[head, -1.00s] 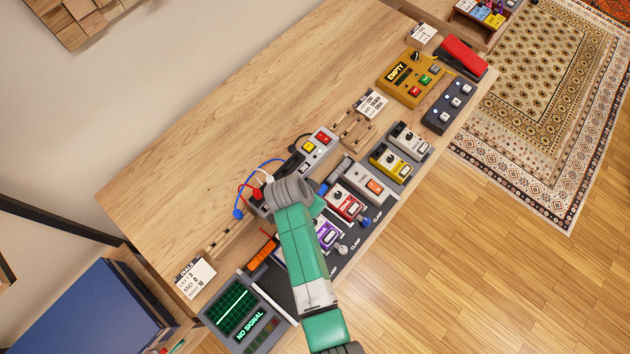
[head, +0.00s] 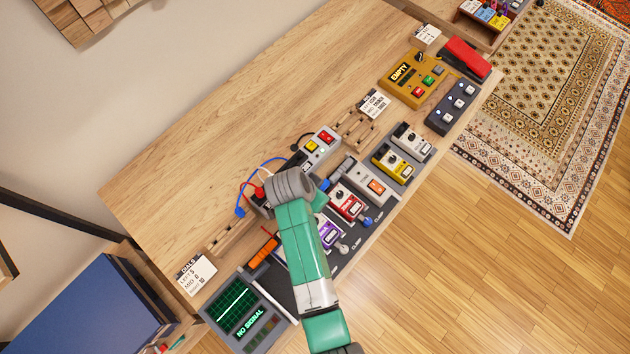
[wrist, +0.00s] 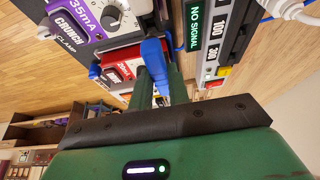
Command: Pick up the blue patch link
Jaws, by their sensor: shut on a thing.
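In the wrist view, a bright blue plug piece, the blue patch link (wrist: 154,62), stands between the two green fingers of my gripper (wrist: 166,88). My gripper is shut on it. Behind it are a red pedal (wrist: 122,70) and a purple pedal marked CRUNCH (wrist: 72,28). I cannot tell whether the link is clear of the pedals. In the head view, my wrist hides the fingers above the pedal row. A blue piece (head: 324,185) shows just right of my wrist; another blue plug (head: 367,221) lies by the red pedal.
A NO SIGNAL screen unit (head: 240,310) sits at the front left. White and yellow pedals (head: 395,160) stand to the right. The back of the bench (head: 230,120) is clear.

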